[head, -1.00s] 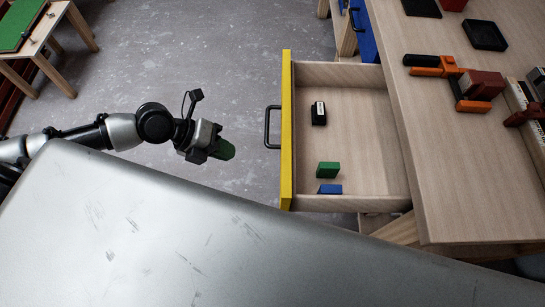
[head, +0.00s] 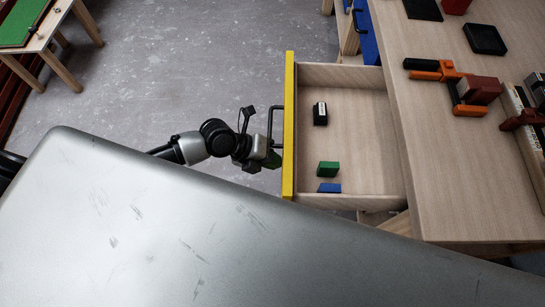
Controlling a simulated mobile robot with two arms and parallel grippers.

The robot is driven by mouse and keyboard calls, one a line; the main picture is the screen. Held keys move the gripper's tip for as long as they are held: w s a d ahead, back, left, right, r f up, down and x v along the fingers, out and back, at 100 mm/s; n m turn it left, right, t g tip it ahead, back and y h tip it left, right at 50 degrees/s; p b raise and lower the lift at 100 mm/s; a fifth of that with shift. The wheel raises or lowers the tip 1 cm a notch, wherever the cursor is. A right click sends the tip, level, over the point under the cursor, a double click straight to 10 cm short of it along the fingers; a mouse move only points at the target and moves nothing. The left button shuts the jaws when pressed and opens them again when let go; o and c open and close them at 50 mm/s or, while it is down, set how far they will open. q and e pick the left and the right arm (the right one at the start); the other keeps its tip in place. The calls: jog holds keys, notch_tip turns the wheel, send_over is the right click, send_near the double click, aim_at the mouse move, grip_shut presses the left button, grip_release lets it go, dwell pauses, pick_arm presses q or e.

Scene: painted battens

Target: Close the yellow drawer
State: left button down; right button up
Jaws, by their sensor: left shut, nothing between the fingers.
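The yellow drawer (head: 289,130) stands open, pulled out to the left from the wooden workbench (head: 425,150). Its yellow front carries a dark bar handle (head: 274,125). Inside lie a black block (head: 320,114), a green block (head: 328,169) and a blue block (head: 329,188). My left gripper (head: 272,159) is shut and empty, just left of the yellow front, close to the lower end of the handle. I cannot tell whether its tips touch the front. My right gripper is not in view.
An orange and black clamp (head: 440,70), a black tray (head: 485,38) and a dark red block (head: 479,88) lie on the workbench. A blue drawer front (head: 365,32) shows at the top. A small table (head: 30,35) stands far left. The floor left of the drawer is clear.

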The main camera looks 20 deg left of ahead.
pick_arm(q)
jog(key=shift+d, duration=0.1)
jog(key=w+d+b, duration=0.2)
jog(key=d, duration=0.6)
jog(key=w+d+b, duration=0.3)
jog(key=d, duration=0.6)
jog(key=w+d+b, duration=0.2)
jog(key=d+b, duration=0.1)
jog(key=d, duration=0.6)
jog(key=shift+w+f, duration=0.1)
jog(key=shift+w, duration=0.2)
jog(key=shift+w+d+b, duration=0.1)
jog(key=shift+d+b, duration=0.2)
jog(key=shift+d, duration=0.1)
jog(key=shift+r, duration=0.2)
jog(key=shift+d+r, duration=0.1)
